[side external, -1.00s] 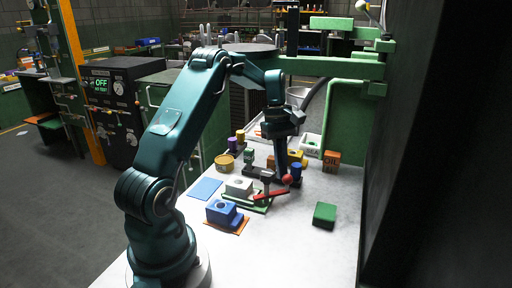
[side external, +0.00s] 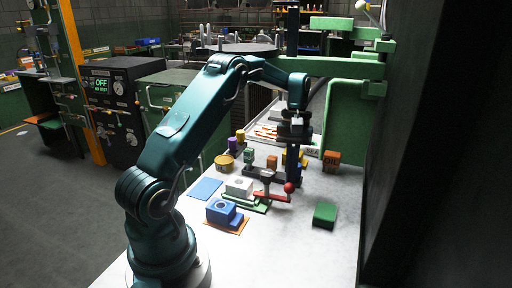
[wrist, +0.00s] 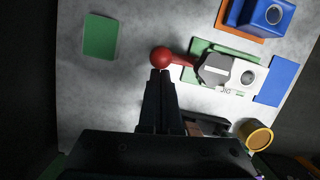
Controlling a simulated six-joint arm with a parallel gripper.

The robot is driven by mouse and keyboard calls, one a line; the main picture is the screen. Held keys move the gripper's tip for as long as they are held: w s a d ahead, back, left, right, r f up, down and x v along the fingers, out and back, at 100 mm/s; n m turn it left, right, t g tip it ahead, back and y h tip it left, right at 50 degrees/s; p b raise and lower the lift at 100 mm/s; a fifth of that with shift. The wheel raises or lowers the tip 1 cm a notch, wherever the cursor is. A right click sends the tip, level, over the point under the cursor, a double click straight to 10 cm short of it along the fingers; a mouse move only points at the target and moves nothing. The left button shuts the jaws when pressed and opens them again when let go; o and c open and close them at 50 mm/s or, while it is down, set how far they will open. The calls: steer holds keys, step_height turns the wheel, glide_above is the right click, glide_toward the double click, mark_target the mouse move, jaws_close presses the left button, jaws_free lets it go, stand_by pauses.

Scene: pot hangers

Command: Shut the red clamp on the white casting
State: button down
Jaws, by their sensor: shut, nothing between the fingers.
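The white casting (side external: 239,186) sits on a green base (side external: 258,208); it also shows in the wrist view (wrist: 250,76). The red clamp's handle (side external: 272,197) reaches right from beside the casting, low and nearly level, ending in a red ball (side external: 289,187). In the wrist view the ball (wrist: 161,56) is just beyond my fingertips, and a grey clamp part (wrist: 214,68) lies beside or over the casting's edge. I cannot tell whether the clamp presses on it. My gripper (wrist: 160,74) is shut and empty, pointing down close to the ball. Whether it touches is unclear.
A blue block (side external: 220,212) on an orange mat and a blue mat (side external: 205,189) lie left of the base. A green block (side external: 325,214) lies at right. A yellow tin (side external: 224,161) and an orange box (side external: 331,160) stand farther back. The front table is clear.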

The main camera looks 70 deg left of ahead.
stand_by(0.6)
steer(key=v, duration=0.5)
steer(key=shift+r, duration=0.1)
stand_by(0.4)
steer(key=s+d+r+m+t+y, duration=0.2)
steer(key=s+d+r+m+t, duration=0.25)
steer(key=d+r, duration=0.75)
steer(key=s+d+f+m+t, duration=0.3)
steer(key=s+f+m, duration=0.3)
steer(key=s, duration=0.5)
steer(key=shift+s+d+f, duration=0.2)
steer(key=shift+d+f, duration=0.15)
steer(key=shift+d, duration=0.3)
